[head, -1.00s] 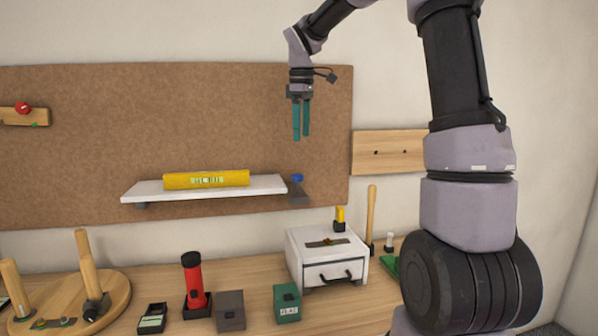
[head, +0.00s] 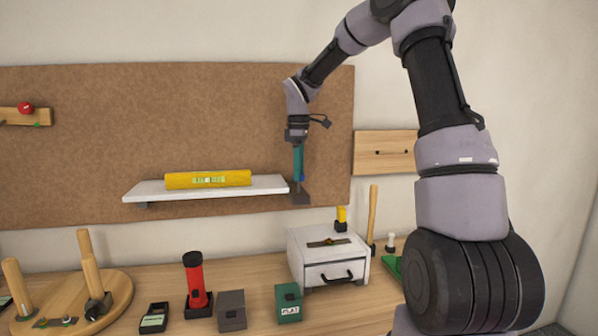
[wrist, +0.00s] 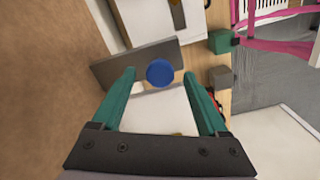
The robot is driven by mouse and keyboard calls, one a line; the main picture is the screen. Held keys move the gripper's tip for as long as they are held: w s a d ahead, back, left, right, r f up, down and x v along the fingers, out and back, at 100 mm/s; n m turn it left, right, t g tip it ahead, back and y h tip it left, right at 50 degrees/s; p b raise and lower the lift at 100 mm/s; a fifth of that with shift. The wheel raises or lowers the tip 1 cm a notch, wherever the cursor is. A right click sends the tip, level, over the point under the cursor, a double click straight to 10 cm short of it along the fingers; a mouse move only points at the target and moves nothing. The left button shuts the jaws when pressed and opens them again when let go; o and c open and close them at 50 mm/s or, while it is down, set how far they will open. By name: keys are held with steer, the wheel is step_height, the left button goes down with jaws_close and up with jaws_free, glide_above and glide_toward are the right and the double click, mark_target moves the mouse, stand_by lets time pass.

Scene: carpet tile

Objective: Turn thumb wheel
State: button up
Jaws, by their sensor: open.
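The thumb wheel is a round blue knob (wrist: 159,73) in the wrist view, in front of a dark grey bracket (wrist: 112,67). In the head view a sliver of the blue knob (head: 303,178) shows beside my fingers, above the bracket (head: 300,197) at the shelf's right end. My gripper (wrist: 160,76) is open, its two green fingers either side of the knob, with gaps visible on both sides. In the head view my gripper (head: 299,178) points down at the knob, and the fingers overlap. I cannot tell the exact depth of the fingertips.
A white shelf (head: 150,193) bearing a yellow level (head: 208,179) is just left of my gripper. Brown pegboard (head: 200,110) stands behind. A white drawer box (head: 310,262), red flashlight (head: 195,280) and green box (head: 288,303) stand on the bench below.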

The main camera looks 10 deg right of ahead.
steer(key=shift+f, duration=0.3)
jaws_close()
steer(key=shift+m, duration=2.3)
jaws_free()
steer(key=shift+r, duration=0.1)
step_height(320, 180, up, 11)
steer(key=shift+f, duration=0.2)
